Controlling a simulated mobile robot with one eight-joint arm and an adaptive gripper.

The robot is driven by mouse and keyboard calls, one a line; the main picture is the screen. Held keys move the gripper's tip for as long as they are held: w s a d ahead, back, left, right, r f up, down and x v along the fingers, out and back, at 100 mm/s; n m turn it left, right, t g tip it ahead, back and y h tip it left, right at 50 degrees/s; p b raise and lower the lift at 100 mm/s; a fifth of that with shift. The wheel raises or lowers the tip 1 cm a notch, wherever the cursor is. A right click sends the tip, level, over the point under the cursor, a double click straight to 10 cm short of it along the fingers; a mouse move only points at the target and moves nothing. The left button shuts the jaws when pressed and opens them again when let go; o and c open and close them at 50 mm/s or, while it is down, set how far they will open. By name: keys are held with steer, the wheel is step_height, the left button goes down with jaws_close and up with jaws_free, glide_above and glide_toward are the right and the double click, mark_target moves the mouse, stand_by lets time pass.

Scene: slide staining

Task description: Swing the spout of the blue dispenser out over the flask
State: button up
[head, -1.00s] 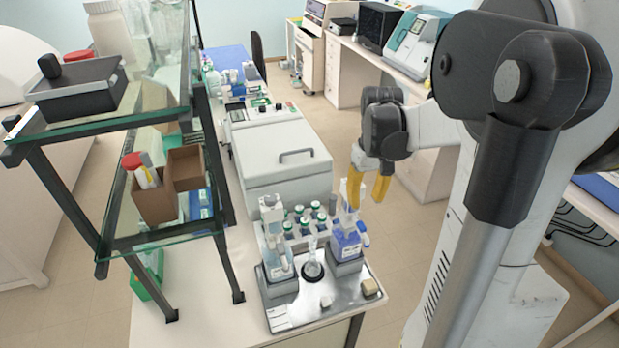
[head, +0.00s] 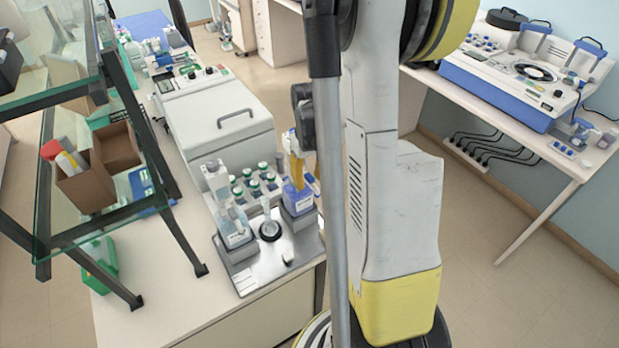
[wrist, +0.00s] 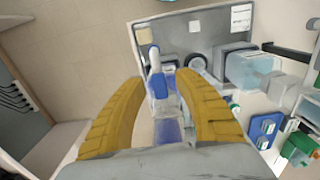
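The blue dispenser (head: 298,200) is a bottle of blue liquid on the right of the metal tray. It also shows in the wrist view (wrist: 167,131), with a white and blue upper piece (wrist: 156,72). The small clear flask (head: 268,212) stands left of it, over a round black disc. My gripper (head: 297,172) is down at the dispenser's top. In the wrist view its yellow fingers (wrist: 163,80) are apart, with the dispenser's upper piece between them. I cannot tell whether they touch it. The spout's direction is unclear.
A clear dispenser (head: 231,218) stands on the tray's (head: 262,272) left side. Several green-capped bottles (head: 259,180) stand behind the flask. A grey boxy machine (head: 217,122) is farther back. A glass shelf (head: 110,190) rises at the left.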

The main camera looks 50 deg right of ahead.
steer(key=shift+c, duration=0.4)
jaws_close()
steer(key=shift+a, duration=0.1)
steer(key=w+a+m+b, duration=0.5)
steer(key=w+m+b, duration=0.2)
steer(key=m, duration=1.1)
steer(key=shift+w, duration=0.8)
